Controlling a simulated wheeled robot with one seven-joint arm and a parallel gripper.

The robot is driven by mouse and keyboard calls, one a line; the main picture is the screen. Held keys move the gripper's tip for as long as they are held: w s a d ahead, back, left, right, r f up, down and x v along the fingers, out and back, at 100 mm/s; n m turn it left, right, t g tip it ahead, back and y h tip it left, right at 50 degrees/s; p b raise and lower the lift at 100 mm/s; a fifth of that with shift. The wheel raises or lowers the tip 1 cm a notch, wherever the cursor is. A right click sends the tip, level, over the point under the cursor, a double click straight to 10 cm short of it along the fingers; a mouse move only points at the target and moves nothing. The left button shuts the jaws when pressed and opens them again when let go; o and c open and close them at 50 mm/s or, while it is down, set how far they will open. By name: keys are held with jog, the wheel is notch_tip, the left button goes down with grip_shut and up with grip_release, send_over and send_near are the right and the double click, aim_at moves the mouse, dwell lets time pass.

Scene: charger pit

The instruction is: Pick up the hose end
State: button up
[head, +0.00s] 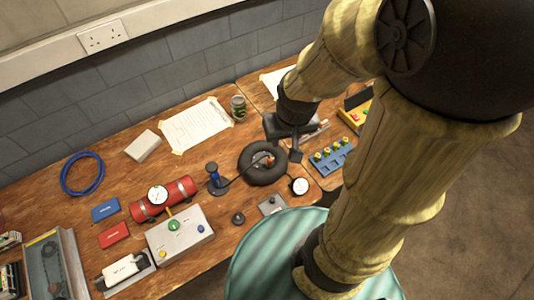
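A thin dark hose (237,174) runs from a small blue hand pump (213,176) to a black tyre-like ring (246,172) lying on the bench. The hose end seems to lie near a small reddish part (268,160) at the ring's middle; it is too small to make out clearly. My gripper (291,150) hangs above the ring's upper right side, pointing down, apart from the hose as far as I can tell. One finger shows; the other is not clear, so its opening cannot be judged. I see nothing held in it.
Close by are a round white gauge (300,186), a blue block with yellow knobs (332,156), a red cylinder (178,199) and a grey control box (181,236). The wooden bench (120,185) has bare patches at left.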

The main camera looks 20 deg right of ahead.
jog(key=shift+o, duration=1.1)
jog(key=m+g+b, duration=0.3)
jog(key=m+b, duration=0.8)
jog(key=m, duration=2)
send_over(271, 159)
notch_tip(271, 159, down, 16)
jog(key=shift+w+d, duration=0.15)
jog(key=shift+d, duration=0.1)
notch_tip(271, 159, down, 12)
jog(key=shift+a+r, duration=0.1)
jog(key=shift+r, duration=0.1)
jog(key=shift+f, duration=0.3)
